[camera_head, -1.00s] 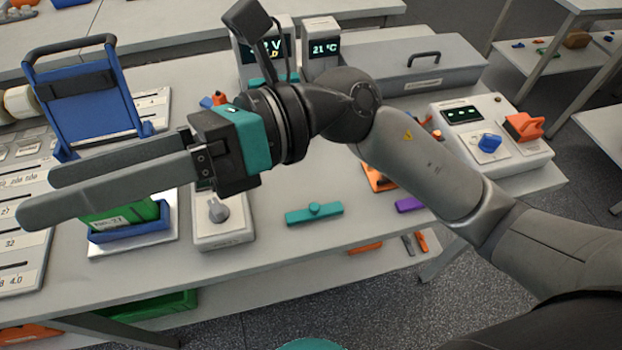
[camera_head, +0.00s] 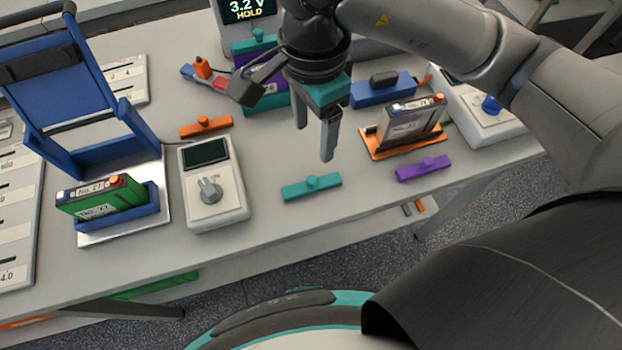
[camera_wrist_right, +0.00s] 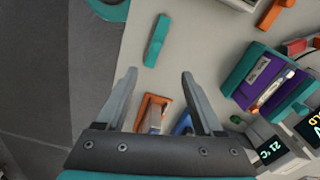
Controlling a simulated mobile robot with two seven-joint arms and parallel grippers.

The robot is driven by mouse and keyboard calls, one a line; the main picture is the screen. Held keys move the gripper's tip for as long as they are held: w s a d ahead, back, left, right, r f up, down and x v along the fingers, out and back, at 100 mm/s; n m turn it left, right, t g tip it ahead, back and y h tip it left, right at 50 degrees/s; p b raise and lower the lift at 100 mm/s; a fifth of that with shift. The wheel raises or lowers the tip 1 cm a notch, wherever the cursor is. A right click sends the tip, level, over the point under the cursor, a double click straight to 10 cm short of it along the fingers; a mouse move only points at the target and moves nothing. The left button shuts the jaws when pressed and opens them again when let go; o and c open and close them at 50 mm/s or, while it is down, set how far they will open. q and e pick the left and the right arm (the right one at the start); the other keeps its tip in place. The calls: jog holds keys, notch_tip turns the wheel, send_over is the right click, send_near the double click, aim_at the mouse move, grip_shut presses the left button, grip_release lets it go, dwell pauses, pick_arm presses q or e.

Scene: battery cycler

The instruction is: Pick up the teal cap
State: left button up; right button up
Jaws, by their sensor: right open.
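The teal cap (camera_head: 311,187) is a flat bar with a small round knob. It lies on the bench near its front edge, between the grey meter and the orange tray. It also shows in the right wrist view (camera_wrist_right: 156,40), beyond the fingertips. My right gripper (camera_head: 314,140) points down above the bench, behind and above the cap. Its two fingers are apart with nothing between them; this also shows in the right wrist view (camera_wrist_right: 159,74). My left gripper is out of view.
The meter (camera_head: 207,212) with a dial stands left of the cap. An orange holder (camera_head: 377,152) with a grey cell and a purple cap (camera_head: 423,168) lie right. An orange cap (camera_head: 206,127) lies behind. A blue stand (camera_head: 70,100) with a green cell is at left. Bench around the cap is clear.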

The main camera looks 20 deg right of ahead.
aim_at(313, 179)
notch_tip(313, 179, down, 8)
jog(key=shift+s+f+b, duration=0.1)
jog(key=shift+b, duration=0.3)
jog(key=f, duration=0.2)
jog(key=s+f, duration=0.1)
jog(key=f, duration=0.1)
jog(key=shift+a, duration=0.1)
jog(key=shift+w+f, duration=0.1)
jog(key=shift+f, duration=0.45)
grip_shut()
